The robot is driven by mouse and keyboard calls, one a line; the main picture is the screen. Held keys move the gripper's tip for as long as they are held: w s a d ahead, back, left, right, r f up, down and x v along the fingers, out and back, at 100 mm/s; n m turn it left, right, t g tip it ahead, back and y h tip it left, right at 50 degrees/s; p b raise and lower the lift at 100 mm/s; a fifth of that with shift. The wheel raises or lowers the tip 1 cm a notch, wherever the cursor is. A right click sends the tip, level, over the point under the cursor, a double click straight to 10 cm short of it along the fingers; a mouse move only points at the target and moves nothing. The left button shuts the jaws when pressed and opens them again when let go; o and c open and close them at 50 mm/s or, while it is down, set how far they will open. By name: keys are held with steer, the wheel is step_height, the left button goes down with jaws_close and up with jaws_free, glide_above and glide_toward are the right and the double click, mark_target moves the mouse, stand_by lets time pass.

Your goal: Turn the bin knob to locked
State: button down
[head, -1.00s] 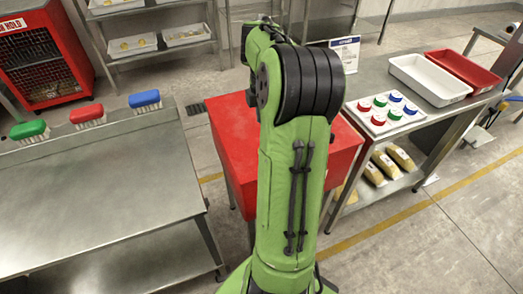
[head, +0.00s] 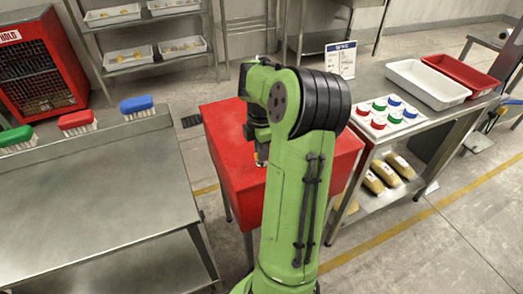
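The red bin (head: 222,140), a box on legs, stands in the middle of the view behind my green arm. No knob on it can be made out; part of its top and front is hidden by my arm. The fingers are too small and hidden to read.
A steel table (head: 95,195) with several brushes is at left. A red cage (head: 40,65) marked HOLD stands behind it. At right, a steel bench holds a tray of coloured knob-like pieces (head: 390,115), a white tray (head: 428,84), a red tray (head: 462,75) and a sign (head: 341,58).

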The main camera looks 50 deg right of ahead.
steer(key=shift+m, duration=0.3)
steer(key=m+p, duration=0.2)
steer(key=shift+a+m, duration=0.1)
steer(key=shift+m, duration=0.2)
steer(key=m+p, duration=0.2)
steer(key=m, duration=0.3)
steer(key=m+p, duration=0.2)
steer(key=m, duration=0.3)
steer(key=shift+f, duration=0.1)
steer(key=shift+s+f+m+p, duration=0.1)
steer(key=shift+m+p, duration=0.35)
steer(key=shift+m, duration=1.75)
steer(key=c, duration=1.4)
jaws_free()
steer(key=shift+o, duration=1.1)
